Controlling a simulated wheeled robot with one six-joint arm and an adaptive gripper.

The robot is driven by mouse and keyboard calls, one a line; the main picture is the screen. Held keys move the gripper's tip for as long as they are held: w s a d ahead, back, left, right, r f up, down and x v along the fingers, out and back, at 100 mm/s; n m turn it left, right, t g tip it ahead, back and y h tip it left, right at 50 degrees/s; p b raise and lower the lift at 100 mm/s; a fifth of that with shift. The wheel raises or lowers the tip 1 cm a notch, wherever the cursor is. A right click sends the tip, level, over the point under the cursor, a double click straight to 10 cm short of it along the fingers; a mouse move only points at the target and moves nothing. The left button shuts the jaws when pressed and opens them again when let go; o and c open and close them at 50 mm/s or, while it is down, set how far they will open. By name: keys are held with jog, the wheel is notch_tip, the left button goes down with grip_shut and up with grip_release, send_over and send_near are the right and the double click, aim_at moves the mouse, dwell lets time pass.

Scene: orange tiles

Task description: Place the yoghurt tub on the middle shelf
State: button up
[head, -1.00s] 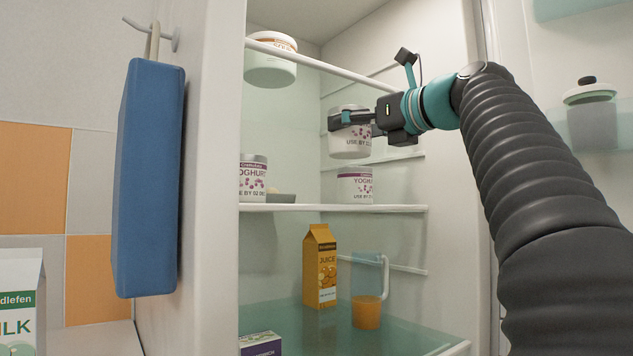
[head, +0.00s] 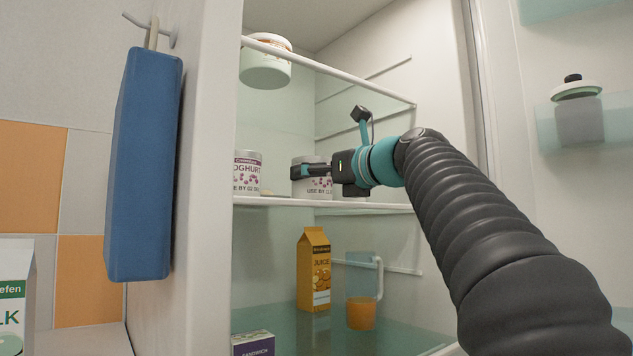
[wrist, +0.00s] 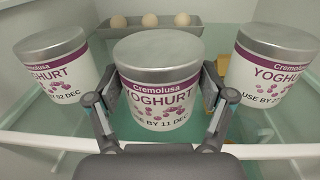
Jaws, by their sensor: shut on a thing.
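My gripper (head: 300,172) is shut on a white yoghurt tub (head: 312,186) with a grey lid and purple lettering. In the wrist view the tub (wrist: 159,80) is upright between both fingers (wrist: 160,100), its label facing the camera. It is at the middle shelf (head: 275,201), with its base close to shelf level; I cannot tell whether it touches. A similar tub (wrist: 62,62) stands to its left, and another (wrist: 268,68) to its right.
An egg tray (wrist: 180,38) with several eggs lies behind the held tub. A white tub (head: 265,66) stands on the shelf above. Below are a juice carton (head: 314,272), a jug (head: 362,300) and a purple box (head: 253,345). The door (head: 535,210) is open at right.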

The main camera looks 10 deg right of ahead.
jog(key=o, duration=1.2)
jog(key=shift+o, duration=0.2)
jog(key=v, duration=1.2)
jog(key=shift+b, duration=0.45)
